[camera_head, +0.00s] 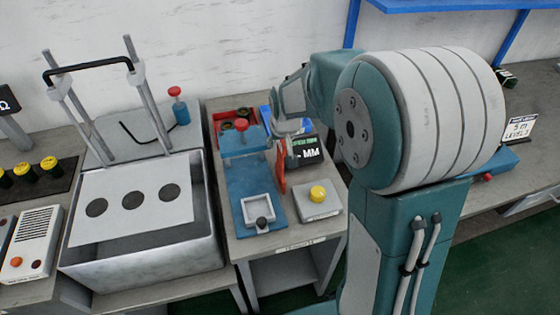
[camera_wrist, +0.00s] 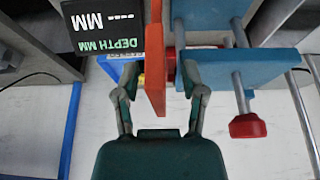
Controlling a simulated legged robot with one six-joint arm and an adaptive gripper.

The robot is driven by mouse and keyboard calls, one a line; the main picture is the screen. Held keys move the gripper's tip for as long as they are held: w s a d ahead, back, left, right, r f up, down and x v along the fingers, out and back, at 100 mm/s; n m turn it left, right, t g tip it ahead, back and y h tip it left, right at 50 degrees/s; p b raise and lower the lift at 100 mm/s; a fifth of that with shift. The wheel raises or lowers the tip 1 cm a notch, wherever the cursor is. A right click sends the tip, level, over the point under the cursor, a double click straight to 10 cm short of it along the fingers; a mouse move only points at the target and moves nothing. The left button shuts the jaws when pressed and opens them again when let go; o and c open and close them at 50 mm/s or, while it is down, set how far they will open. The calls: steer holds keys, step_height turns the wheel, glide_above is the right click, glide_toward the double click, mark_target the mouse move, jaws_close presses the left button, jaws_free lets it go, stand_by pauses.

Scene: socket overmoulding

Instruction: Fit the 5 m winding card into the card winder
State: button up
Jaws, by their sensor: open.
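My gripper (camera_wrist: 160,78) is open in the wrist view, with one finger on each side of an upright orange-red plate (camera_wrist: 155,50). A gap shows between the plate and each finger. In the head view the plate (camera_head: 281,172) stands beside the blue press-like fixture on the middle bench. I cannot tell whether it is the winding card. A white sign (camera_head: 519,128) reading "5 m LEVEL 2" stands on the right bench. A blue device (camera_head: 505,160) with a red knob lies below it, partly hidden by my arm; I cannot tell if it is the card winder.
A "DEPTH MM" display (camera_head: 302,150) and a yellow-button box (camera_head: 318,199) stand close to the plate. The blue fixture (camera_head: 240,180) is left of it. A red bin (camera_head: 224,119) is behind. A grey tank (camera_head: 130,255) fills the left.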

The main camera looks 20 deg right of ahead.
steer(key=shift+w+f, duration=0.15)
steer(key=shift+f, duration=0.15)
jaws_close()
